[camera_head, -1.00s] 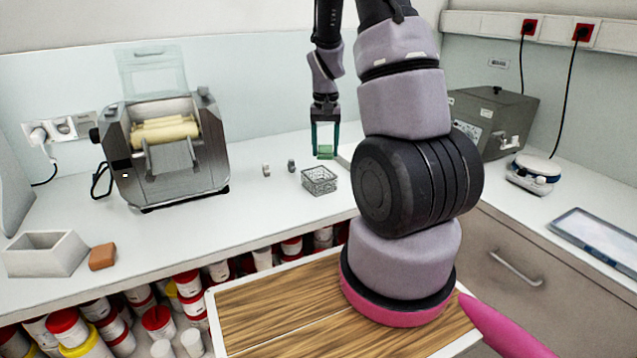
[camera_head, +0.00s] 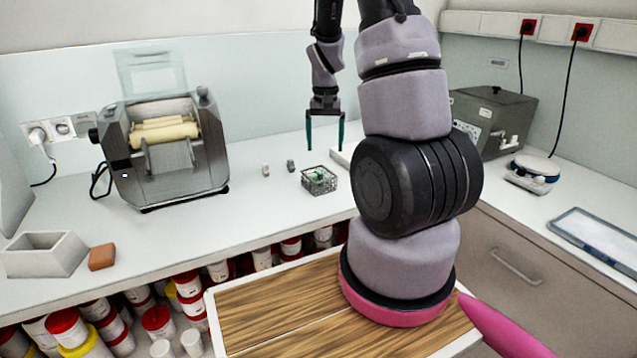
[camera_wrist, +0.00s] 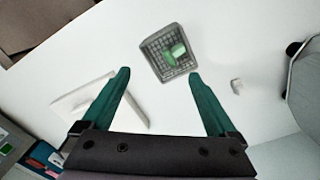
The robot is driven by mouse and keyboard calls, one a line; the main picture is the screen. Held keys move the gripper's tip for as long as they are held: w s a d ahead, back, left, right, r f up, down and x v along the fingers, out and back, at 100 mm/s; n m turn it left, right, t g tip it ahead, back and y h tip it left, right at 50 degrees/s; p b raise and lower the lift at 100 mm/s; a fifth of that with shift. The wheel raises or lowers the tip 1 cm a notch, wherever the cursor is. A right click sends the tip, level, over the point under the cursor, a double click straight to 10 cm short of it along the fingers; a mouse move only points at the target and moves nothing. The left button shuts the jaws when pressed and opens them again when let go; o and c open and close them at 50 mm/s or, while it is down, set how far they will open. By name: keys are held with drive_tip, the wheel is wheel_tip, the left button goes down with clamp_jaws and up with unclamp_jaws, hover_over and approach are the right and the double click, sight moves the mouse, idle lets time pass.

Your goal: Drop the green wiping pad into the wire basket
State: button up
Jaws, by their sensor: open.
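The wire basket (camera_head: 319,186) stands on the white counter, right of the roller mill. The green wiping pad (camera_head: 317,176) lies inside it, partly hidden by the mesh wall in the head view. In the wrist view the basket (camera_wrist: 152,63) shows from above with the green pad (camera_wrist: 177,52) within its rim. My gripper (camera_head: 325,149) is open and empty above the counter, a little above and behind the basket. Its two green fingers (camera_wrist: 158,74) are spread wide in the wrist view, apart from the basket and the pad.
A three-roll mill (camera_head: 165,150) stands at the left. Two small grey pieces (camera_head: 278,168) sit left of the basket. A grey open box (camera_head: 42,255) and a brown block (camera_head: 102,257) are at the front left. A pale flat board (camera_wrist: 75,100) lies beside the basket.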

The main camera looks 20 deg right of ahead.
wheel_tip(320, 180, up, 9)
drive_tip(key=shift+f, duration=0.15)
idle(0.4)
drive_tip(key=s+a+r+t+y, duration=0.1)
drive_tip(key=s+a+r+t, duration=0.2)
drive_tip(key=s+a+r, duration=0.3)
drive_tip(key=s+a+r+n+t+y, duration=0.1)
drive_tip(key=s+a+r+t, duration=0.3)
drive_tip(key=s+a+r, duration=0.3)
drive_tip(key=s+r, duration=0.5)
drive_tip(key=s, duration=0.1)
drive_tip(key=shift+s+a+r, duration=0.15)
drive_tip(key=shift+s+r, duration=0.05)
drive_tip(key=shift+r, duration=0.1)
